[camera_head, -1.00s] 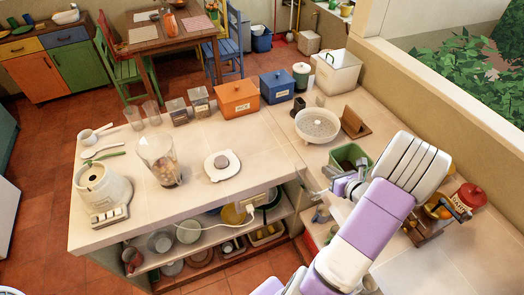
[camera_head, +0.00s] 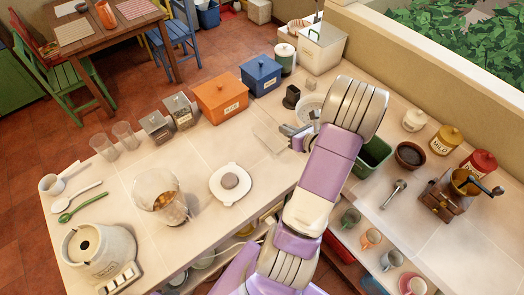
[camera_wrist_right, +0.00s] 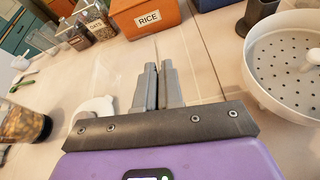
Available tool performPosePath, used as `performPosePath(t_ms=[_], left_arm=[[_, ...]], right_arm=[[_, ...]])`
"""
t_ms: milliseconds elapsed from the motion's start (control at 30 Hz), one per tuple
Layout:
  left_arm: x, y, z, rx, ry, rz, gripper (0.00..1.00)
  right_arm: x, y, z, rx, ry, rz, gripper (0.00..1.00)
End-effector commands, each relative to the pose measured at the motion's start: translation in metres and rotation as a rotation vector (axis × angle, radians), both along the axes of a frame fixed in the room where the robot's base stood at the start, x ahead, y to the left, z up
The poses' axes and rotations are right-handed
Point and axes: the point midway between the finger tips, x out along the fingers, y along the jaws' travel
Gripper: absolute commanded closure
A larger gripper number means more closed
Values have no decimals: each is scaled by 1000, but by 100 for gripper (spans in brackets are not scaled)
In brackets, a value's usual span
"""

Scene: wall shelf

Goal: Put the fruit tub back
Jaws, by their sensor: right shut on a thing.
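My right gripper (camera_head: 287,130) is shut on a clear, see-through tub (camera_head: 268,139), which I take to be the fruit tub. The tub hangs over the counter behind the white disc-shaped lid and looks empty; its outline is faint. In the right wrist view the two fingers (camera_wrist_right: 158,72) are close together, with faint clear edges of the tub around them. A clear blender jar (camera_head: 152,185) with fruit pieces in it stands at the left of the counter. It also shows at the left edge of the right wrist view (camera_wrist_right: 22,124). My left gripper is not in view.
The orange rice box (camera_head: 221,97), blue box (camera_head: 261,75) and small glass jars (camera_head: 157,127) line the far edge. A white colander (camera_head: 309,105) is just beyond my gripper. The white lid (camera_head: 231,182) lies mid-counter. A green bin (camera_head: 372,157) is right of my arm.

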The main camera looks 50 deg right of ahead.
Motion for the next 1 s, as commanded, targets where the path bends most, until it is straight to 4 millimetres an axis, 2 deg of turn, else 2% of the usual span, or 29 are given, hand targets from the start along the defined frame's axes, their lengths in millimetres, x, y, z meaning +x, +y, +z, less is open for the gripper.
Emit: performPosePath(t_ms=[200,467,633,767,1000], left_arm=[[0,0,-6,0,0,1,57],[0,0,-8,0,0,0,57],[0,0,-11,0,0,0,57],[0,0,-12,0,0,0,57],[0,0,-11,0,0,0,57]], right_arm=[[0,1,-39,7,2,-1,100],[0,0,-65,2,0,0,100],[0,0,-90,4,0,1,100],[0,0,-99,1,0,1,100],[0,0,-98,0,0,1,100]])
